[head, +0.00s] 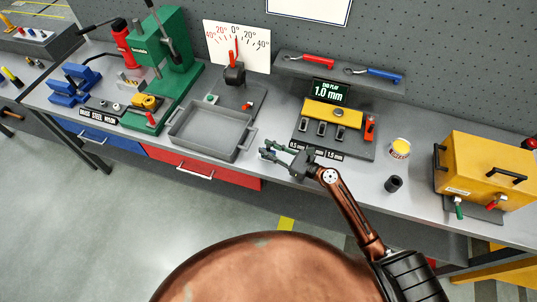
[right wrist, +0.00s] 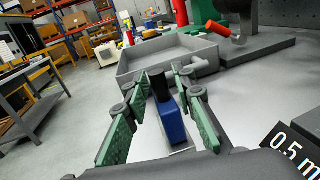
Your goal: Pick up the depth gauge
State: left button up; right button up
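A small blue block with a black upright top, which looks like the depth gauge (right wrist: 171,124), stands on the grey bench in the right wrist view. A light metal strip shows at its foot. My right gripper (right wrist: 160,105) is open, with its green-padded fingers on either side of the blue block and a gap visible at the left finger. In the head view my right gripper (head: 270,149) is low at the bench front, between the grey tray and the gauge board. There the block is mostly hidden by the fingers. My left gripper is not in view.
The grey tray (head: 246,145) stands just left of my right gripper and ahead in the wrist view. The dark board with a yellow block (head: 333,113) is close on the right. A black cylinder (head: 393,184), a can (head: 400,148) and a yellow box (head: 485,168) stand farther right.

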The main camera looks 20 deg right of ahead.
grip_shut()
dwell(0.4)
